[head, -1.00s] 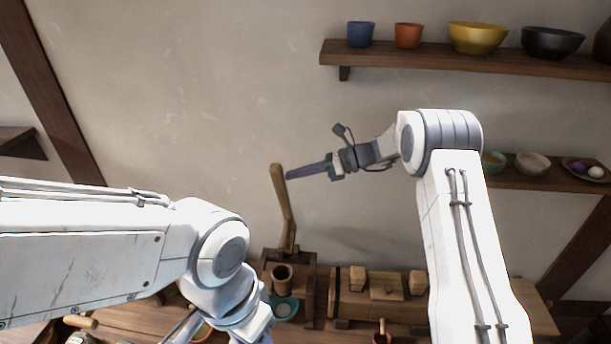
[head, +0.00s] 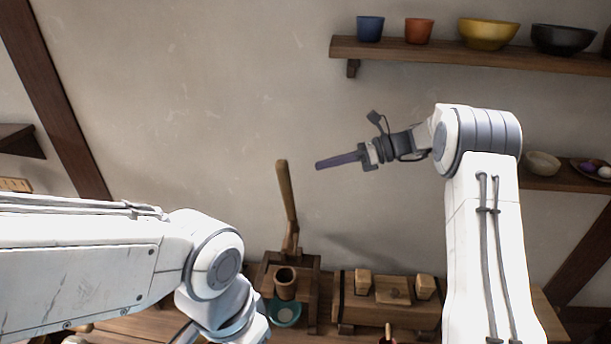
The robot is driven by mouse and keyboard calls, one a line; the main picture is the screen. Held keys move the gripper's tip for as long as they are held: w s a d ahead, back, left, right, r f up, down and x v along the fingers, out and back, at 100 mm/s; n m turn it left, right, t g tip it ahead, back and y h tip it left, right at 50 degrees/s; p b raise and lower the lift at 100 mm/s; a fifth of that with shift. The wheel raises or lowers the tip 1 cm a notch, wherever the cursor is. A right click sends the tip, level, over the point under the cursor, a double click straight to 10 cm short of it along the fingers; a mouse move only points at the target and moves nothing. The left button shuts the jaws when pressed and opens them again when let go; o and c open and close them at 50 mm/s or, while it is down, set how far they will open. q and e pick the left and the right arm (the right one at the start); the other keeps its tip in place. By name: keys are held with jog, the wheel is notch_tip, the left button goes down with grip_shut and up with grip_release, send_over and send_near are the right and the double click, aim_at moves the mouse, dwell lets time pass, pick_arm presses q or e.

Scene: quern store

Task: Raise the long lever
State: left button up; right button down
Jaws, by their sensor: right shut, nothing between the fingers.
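The long wooden lever (head: 286,195) stands nearly upright, leaning slightly left at its top, on a wooden stand (head: 313,288) in the middle of the head view. My right gripper (head: 320,164) is shut and empty. Its dark, slim fingers point left, with a visible gap between their tips and the upper part of the lever. My left arm comes in from the left and bends down at the bottom; its gripper does not show.
A brown cup (head: 285,281) and a teal bowl (head: 285,312) are at the stand. A wooden box-like bench (head: 370,311) with blocks stands to its right. Shelves with bowls (head: 489,33) are on the wall behind. The wall area above the lever is clear.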

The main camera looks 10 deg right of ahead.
jog(key=v, duration=0.4)
jog(key=shift+f+b, duration=0.1)
jog(key=shift+b, duration=0.3)
jog(key=s+a+f+n+g+h+b, duration=0.2)
jog(key=s+a+f+n+h, duration=0.2)
jog(key=s+a+n, duration=0.55)
jog(key=s+a+f+n+g+h+b, duration=0.4)
jog(key=s+a, duration=0.3)
jog(key=s, duration=0.6)
jog(key=s+d+f+n+t+h+b, duration=0.1)
jog(key=s+f+n, duration=0.3)
jog(key=s+n, duration=0.4)
jog(key=s+d+f+n+t+h+b, duration=0.1)
jog(key=s+d+f+n+h, duration=0.3)
jog(key=s+n, duration=0.4)
jog(key=shift+s+f+n+t, duration=0.3)
jog(key=shift+s+t, duration=0.2)
jog(key=shift+t, duration=0.4)
